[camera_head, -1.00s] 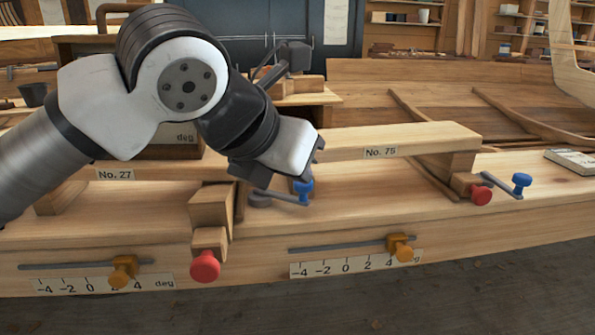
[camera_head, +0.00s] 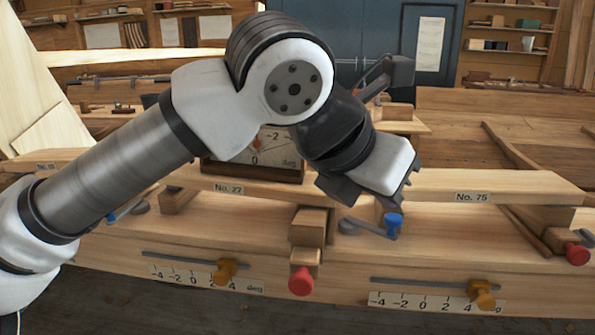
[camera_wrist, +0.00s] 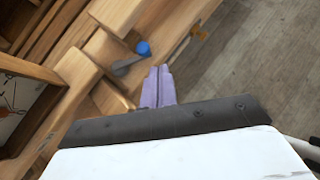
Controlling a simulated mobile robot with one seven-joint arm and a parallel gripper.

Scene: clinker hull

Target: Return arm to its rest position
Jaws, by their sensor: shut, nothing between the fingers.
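My arm reaches from the lower left of the head view, bends at a high elbow, and slopes down to the right. Its white end (camera_head: 385,165) hangs over the plank bench near the No. 75 beam (camera_head: 440,187). My fingers are hard to make out in the head view. In the wrist view my gripper (camera_wrist: 158,88) shows two pale purple fingers side by side, shut with nothing between them. A blue knob on a grey lever (camera_wrist: 142,48) lies beyond the fingertips, apart from them; it also shows in the head view (camera_head: 393,222).
A No. 27 beam (camera_head: 265,187) with a dial box (camera_head: 252,165) stands behind my arm. Red knobs (camera_head: 301,281) and orange sliders on scales (camera_head: 225,271) line the bench front. Dark floor (camera_head: 110,310) in front is clear.

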